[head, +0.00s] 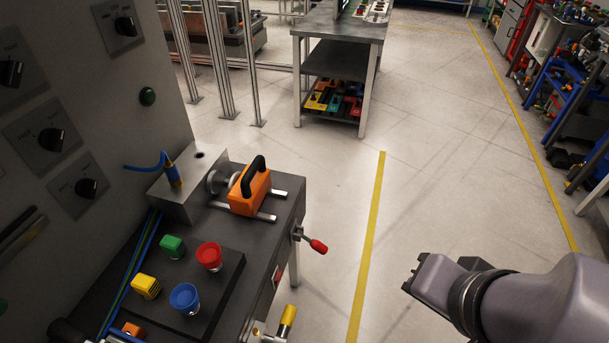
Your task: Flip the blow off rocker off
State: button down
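My gripper (412,277) is at the lower right, over open floor and well apart from the drive unit bench (283,222). It points left and seems to hold nothing; I cannot tell whether its fingers are open or shut. No rocker can be picked out by a readable label. A small red part (277,277) sits on the bench's right side face, below a red-handled lever (312,244); it is too small to tell whether it is the blow off rocker or which way it is set.
An orange block with a black handle (250,191) and coloured buttons (209,256) are on the bench top. A yellow-handled valve (286,320) sticks out below. A grey panel with black knobs (51,138) stands left. Floor between bench and gripper is clear.

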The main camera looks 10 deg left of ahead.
aim_at(279, 278)
jog(key=l+u, duration=0.15)
jog(key=u, duration=0.3)
jog(key=k+l+u, duration=0.1)
jog(key=u, duration=0.35)
jog(key=k+l+u, duration=0.1)
jog(key=u, duration=0.35)
jog(key=i+l+z, duration=0.15)
jog(key=z, duration=0.2)
jog(key=i+l+z, duration=0.25)
jog(key=z, duration=0.15)
